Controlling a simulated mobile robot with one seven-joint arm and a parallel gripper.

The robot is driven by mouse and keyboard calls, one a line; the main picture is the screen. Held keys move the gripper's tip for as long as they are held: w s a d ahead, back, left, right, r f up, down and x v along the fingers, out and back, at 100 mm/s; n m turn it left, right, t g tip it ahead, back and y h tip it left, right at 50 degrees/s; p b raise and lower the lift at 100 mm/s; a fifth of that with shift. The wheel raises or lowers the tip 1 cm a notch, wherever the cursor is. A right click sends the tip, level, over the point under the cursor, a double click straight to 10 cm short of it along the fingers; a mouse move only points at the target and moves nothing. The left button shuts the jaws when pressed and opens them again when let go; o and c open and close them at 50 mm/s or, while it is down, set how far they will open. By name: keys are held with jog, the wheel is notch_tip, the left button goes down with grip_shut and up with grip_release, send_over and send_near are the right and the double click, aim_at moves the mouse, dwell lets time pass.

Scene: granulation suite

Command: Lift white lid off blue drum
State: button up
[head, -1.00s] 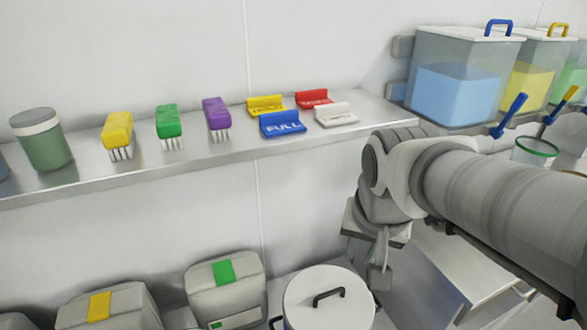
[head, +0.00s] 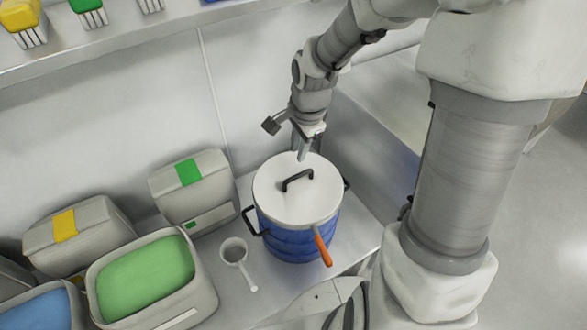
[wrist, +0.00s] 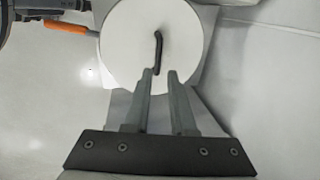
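A blue drum (head: 300,240) with black side handles stands on a low metal surface. Its white lid (head: 276,198) sits on top, with a black handle (head: 298,180) in the middle. My gripper (head: 302,155) is above the far edge of the lid in the head view. In the wrist view the lid (wrist: 125,45) fills the upper middle, and its handle (wrist: 158,52) lies just beyond the fingertips. My gripper (wrist: 161,72) is open there, with a gap between its fingers and nothing held. The gripper's height above the lid is hard to tell.
An orange-handled tool (head: 322,248) is at the drum's front right side. A white scoop or cup (head: 236,252) lies left of the drum. Bins with green (head: 150,272) and blue (head: 40,308) contents stand further left, beside closed grey boxes (head: 195,195). A shelf (head: 120,50) runs above.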

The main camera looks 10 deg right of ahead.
aim_at(293, 177)
jog(key=f+b, duration=0.1)
jog(key=f, duration=0.3)
jog(key=w+f+b, duration=0.1)
jog(key=f+b, duration=0.1)
jog(key=f, duration=0.3)
jog(key=w+a+f+b, duration=0.1)
jog(key=f, duration=0.4)
jog(key=shift+w+f, duration=0.2)
jog(key=shift+w, duration=0.05)
jog(key=shift+d, duration=0.1)
jog(key=shift+c, duration=0.2)
grip_shut()
jog(key=shift+r, duration=0.1)
